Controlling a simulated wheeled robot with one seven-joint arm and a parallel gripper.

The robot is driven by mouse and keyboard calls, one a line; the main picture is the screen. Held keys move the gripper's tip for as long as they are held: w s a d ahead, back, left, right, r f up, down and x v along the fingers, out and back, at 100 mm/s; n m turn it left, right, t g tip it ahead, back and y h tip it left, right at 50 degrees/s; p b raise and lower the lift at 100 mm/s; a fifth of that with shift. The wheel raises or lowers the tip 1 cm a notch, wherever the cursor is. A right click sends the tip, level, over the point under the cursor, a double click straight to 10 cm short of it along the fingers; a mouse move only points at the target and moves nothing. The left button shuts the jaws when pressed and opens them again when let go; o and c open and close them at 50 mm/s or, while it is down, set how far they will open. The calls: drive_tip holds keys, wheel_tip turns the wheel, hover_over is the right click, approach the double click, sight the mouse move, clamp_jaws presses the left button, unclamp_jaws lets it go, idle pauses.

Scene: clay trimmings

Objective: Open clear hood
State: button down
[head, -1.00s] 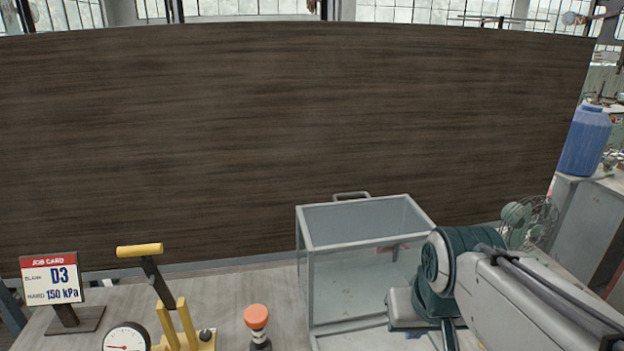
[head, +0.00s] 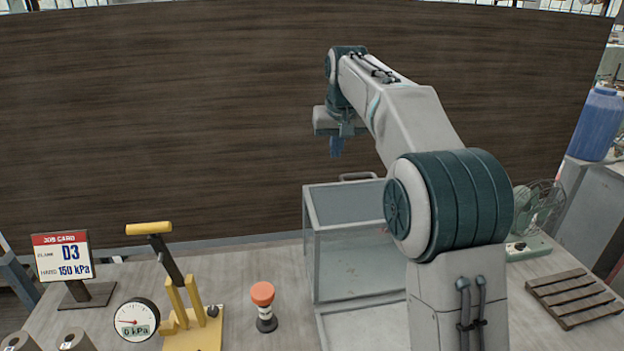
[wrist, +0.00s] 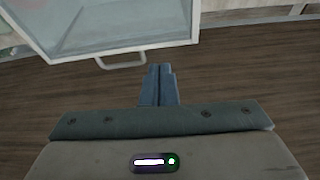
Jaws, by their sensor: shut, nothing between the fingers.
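The clear hood (head: 352,255) is a glass-sided box with a pale grey frame, standing on the bench. Its lid looks shut, and a grey bar handle (head: 357,177) sticks out at its far top edge. My arm hides part of its right side. My gripper (head: 336,148) is above and behind the far edge, a little above the handle and apart from it. In the wrist view, the hood's frame (wrist: 130,53) and the handle (wrist: 122,62) lie beyond the fingertips (wrist: 159,70), slightly left. The blue fingers are together and empty.
On the bench (head: 250,265) stand a job card (head: 63,257), a dial gauge (head: 136,320), a yellow lever press (head: 180,300) and a red-topped button (head: 263,296). A fan (head: 540,210) and a wooden pallet (head: 572,297) are at right. A dark panel (head: 180,110) rises behind.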

hover_over(313, 193)
drive_tip(key=w, duration=0.3)
wheel_tip(313, 193, down, 3)
drive_tip(key=shift+n, duration=0.3)
drive_tip(key=shift+a+f, duration=0.2)
drive_tip(key=shift+f, duration=2.15)
drive_tip(key=shift+a+f, duration=0.15)
drive_tip(key=shift+f, duration=2.15)
drive_tip(key=shift+s+d+b, duration=0.1)
drive_tip(key=shift+s+b, duration=0.35)
drive_tip(key=shift+b, duration=0.65)
drive_tip(key=s+b, duration=0.1)
drive_tip(key=b, duration=0.1)
drive_tip(key=s+r+t+b, duration=0.1)
drive_tip(key=s+b, duration=0.1)
drive_tip(key=b, duration=0.1)
drive_tip(key=s+d+r+t+b, duration=0.1)
drive_tip(key=s+b, duration=0.1)
drive_tip(key=shift+y, duration=0.4)
drive_tip(key=shift+s+d+r, duration=0.1)
drive_tip(key=shift+s+r, duration=0.05)
drive_tip(key=shift+r, duration=0.1)
